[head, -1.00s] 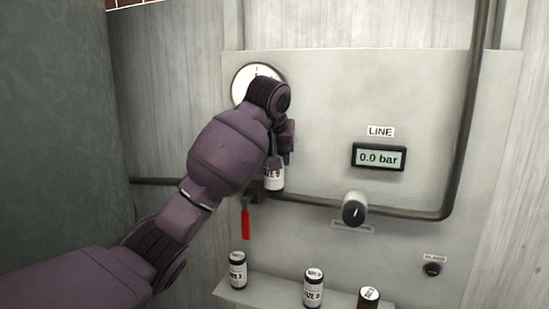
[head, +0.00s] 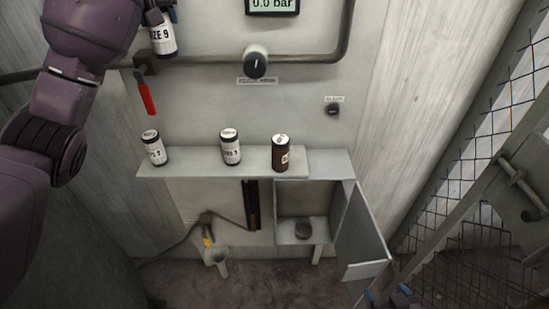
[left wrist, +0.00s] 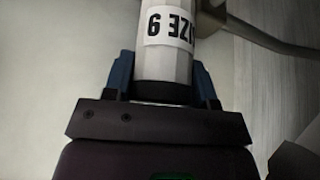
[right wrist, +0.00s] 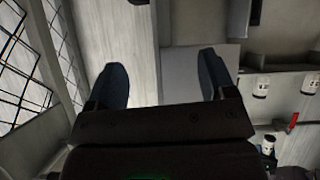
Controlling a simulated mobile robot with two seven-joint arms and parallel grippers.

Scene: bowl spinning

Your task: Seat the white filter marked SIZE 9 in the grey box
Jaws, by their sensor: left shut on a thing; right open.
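The white filter marked SIZE 9 (head: 163,40) is held upright in front of the wall panel, at the upper left of the head view. My left gripper (left wrist: 164,82) is shut around it; the label reads upside down in the left wrist view. In the head view the arm and top edge partly hide that gripper. The grey box (head: 344,208) stands open below the shelf, with a small dark round piece (head: 303,230) on its floor. My right gripper (head: 388,297) is at the lower edge, below the box door. It is open and empty in the right wrist view (right wrist: 164,82).
A shelf (head: 215,171) carries two white filters (head: 153,148) (head: 231,148) and a brown one (head: 281,154). The box's door (head: 362,235) swings out to the right. A red lever (head: 147,98) hangs under the pipe. A mesh fence (head: 440,215) stands at right.

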